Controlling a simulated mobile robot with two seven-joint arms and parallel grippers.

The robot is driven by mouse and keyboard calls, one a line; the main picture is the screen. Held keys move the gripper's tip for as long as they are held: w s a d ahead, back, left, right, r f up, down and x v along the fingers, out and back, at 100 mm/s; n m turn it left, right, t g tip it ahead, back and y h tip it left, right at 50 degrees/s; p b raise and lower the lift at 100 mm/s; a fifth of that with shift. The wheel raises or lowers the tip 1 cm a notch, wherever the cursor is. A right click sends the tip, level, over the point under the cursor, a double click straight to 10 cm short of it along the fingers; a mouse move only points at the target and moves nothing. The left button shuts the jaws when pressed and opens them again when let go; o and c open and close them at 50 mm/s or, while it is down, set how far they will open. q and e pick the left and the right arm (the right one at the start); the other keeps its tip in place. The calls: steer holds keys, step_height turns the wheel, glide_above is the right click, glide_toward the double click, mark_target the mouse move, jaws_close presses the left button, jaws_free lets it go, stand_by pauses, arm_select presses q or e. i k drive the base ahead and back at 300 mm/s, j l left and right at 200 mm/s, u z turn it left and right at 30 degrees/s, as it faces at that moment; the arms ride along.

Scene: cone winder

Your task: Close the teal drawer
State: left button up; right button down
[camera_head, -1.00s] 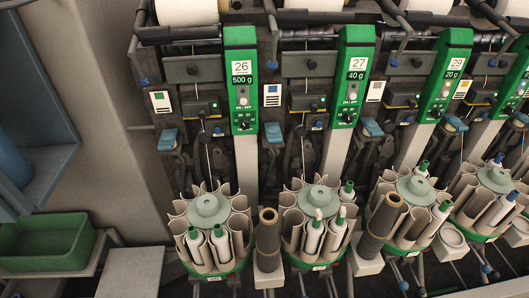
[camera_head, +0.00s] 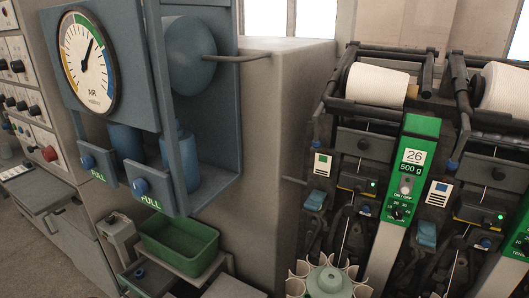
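No drawer in the camera_head view is clearly teal. A grey flat tray or shelf (camera_head: 42,188) juts out from the control cabinet at the left. Neither of my grippers is in view.
A blue-grey air unit with a gauge (camera_head: 86,62) and two blue-knobbed FULL labels stands at centre left. The control cabinet (camera_head: 22,70) is at far left. Winder station 26 (camera_head: 411,168) and thread cones (camera_head: 375,82) fill the right. Bare floor (camera_head: 35,255) shows at lower left.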

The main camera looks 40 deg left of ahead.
mark_target(157, 280)
steer(key=u, duration=2.5)
steer(key=i+j+z, duration=0.1)
steer(key=z, duration=0.25)
steer(key=i+j+z, duration=0.1)
steer(key=z, duration=0.2)
steer(key=i+j+z, duration=0.1)
steer(key=z, duration=0.25)
steer(key=i+j+z, duration=0.2)
steer(key=j, duration=0.25)
steer(key=j+z, duration=0.15)
steer(key=j, duration=0.3)
